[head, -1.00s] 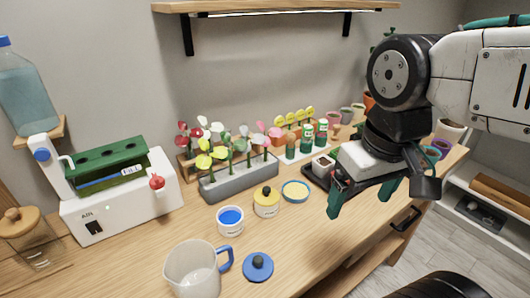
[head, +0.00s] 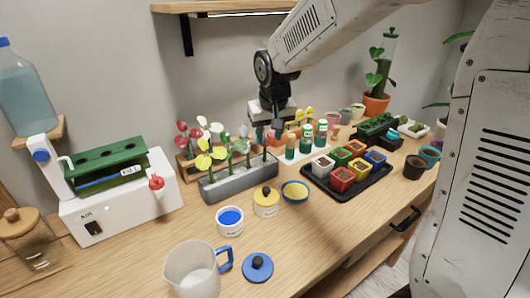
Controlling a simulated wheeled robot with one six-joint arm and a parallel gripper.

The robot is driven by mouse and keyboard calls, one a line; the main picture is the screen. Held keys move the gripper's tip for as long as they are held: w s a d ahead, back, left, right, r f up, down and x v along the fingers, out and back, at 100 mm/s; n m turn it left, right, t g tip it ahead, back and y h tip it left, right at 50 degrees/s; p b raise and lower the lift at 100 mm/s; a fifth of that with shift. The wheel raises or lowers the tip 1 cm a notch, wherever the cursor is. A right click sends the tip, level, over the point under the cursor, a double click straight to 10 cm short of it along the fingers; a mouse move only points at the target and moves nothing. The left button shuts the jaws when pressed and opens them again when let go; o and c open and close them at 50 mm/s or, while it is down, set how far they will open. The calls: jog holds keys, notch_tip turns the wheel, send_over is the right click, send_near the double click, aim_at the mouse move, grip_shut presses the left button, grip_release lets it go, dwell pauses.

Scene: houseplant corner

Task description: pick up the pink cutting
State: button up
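A long grey holder (head: 238,181) stands on the wooden bench with several leafy cuttings upright in it. Yellow-green leaves (head: 204,161) are at its left part. My gripper (head: 267,133) is over the right end of this holder, pointing down, where the pink leaves showed before. It now hides most of the pink cutting, so I cannot tell whether the fingers touch it. The fingers are small and partly covered, and I cannot see whether they are apart or closed.
Behind stand a wooden rack (head: 187,171) with red and white cuttings, and green-capped bottles (head: 306,135). A black tray (head: 345,195) of coloured pots is right.

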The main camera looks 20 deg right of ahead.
aim_at(266, 140)
jog(key=shift+t, duration=0.5)
jog(key=w+f, duration=0.1)
jog(key=f, duration=0.1)
jog(key=w+f, duration=0.1)
jog(key=w, duration=0.1)
jog(key=w+f, duration=0.2)
jog(key=shift+d+f, duration=0.25)
jog(key=shift+f, duration=0.05)
jog(key=shift+s, duration=0.1)
grip_shut()
